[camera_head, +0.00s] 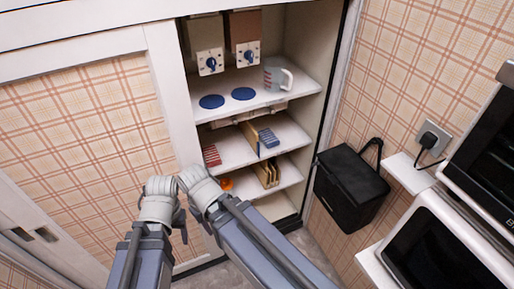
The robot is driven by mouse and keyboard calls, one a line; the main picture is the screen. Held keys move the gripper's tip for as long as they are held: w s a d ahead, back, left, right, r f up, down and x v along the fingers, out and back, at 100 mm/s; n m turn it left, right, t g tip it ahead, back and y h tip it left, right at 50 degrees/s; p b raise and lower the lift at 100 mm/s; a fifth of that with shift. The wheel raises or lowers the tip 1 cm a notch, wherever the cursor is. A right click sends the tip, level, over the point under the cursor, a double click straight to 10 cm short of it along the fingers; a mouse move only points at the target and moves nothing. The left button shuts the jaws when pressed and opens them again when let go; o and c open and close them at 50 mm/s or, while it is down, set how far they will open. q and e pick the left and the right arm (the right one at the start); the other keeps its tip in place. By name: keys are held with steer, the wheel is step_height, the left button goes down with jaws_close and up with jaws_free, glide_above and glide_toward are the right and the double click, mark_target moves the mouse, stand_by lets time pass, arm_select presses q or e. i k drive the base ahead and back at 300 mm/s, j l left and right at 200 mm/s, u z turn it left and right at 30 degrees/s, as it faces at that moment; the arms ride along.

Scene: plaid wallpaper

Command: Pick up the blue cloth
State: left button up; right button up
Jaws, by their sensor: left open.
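A small folded blue item (268,138), which looks like the blue cloth, lies on the middle shelf of the open cupboard, toward its right side. It is too small to make out its folds. My left gripper (183,226) shows as a small dark shape in front of the cupboard's left edge, below and left of the blue item and apart from it. It is open, and I see nothing held in it. I cannot make out my right gripper; only my right arm shows.
The top shelf (304,82) holds two blue discs (211,101) and a grey mug (277,75). A red striped item (211,155) lies left on the middle shelf. Brown upright items (267,173) and an orange object (226,184) sit lower. A black bin (350,185) hangs right.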

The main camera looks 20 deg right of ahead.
mark_target(270, 140)
steer(key=i+j, duration=0.1)
steer(key=i, duration=0.35)
steer(key=i+z, duration=0.1)
steer(key=z, duration=2.1)
